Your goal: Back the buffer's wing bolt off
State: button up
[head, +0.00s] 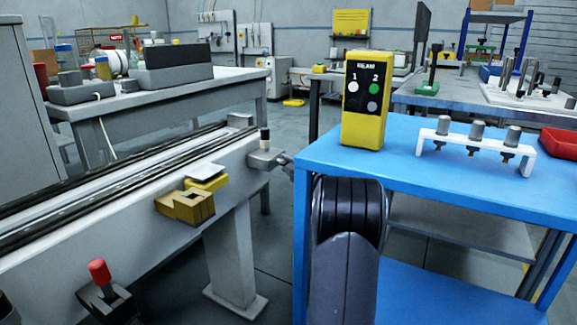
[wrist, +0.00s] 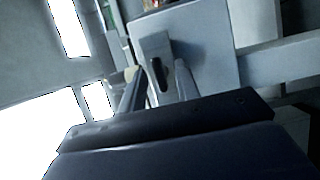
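A grey bracket (head: 262,160) with a dark, pale-topped knob (head: 265,140) sits on the side of the long pale rail unit in the head view. I cannot tell whether it is the buffer. In the wrist view my gripper (wrist: 161,78) has its two fingers apart, in front of a light grey block (wrist: 153,43). A small dark upright piece (wrist: 163,74), possibly the wing bolt, shows between the fingers. No contact on both sides is visible. My gripper is not clear in the head view; my dark arm link stands in front.
A yellow two-button box (head: 365,100) and a white rack (head: 475,145) with several grey-capped parts stand on the blue table (head: 410,165). A yellow bracket (head: 185,207) and a red-knobbed lever (head: 99,272) project from the rail unit (head: 95,240). The floor between unit and table is narrow.

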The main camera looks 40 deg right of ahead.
jog(key=shift+w, duration=0.1)
jog(key=shift+c, duration=0.4)
grip_shut()
jog(key=shift+f+n, duration=0.1)
jog(key=shift+n, duration=0.3)
jog(key=shift+d+f+n+t+y, duration=0.1)
jog(key=shift+n+t+y, duration=0.65)
jog(key=shift+n, duration=1.75)
jog(key=shift+d+f+n+t+y, duration=0.1)
jog(key=shift+n+t+y, duration=0.6)
jog(key=shift+n, duration=1.8)
jog(key=shift+n+t+y, duration=0.35)
jog(key=shift+n+y, duration=0.7)
jog(key=shift+n, duration=1.45)
jog(key=shift+r+n+y, duration=0.1)
jog(key=shift+n+y, duration=0.5)
jog(key=shift+n, duration=0.6)
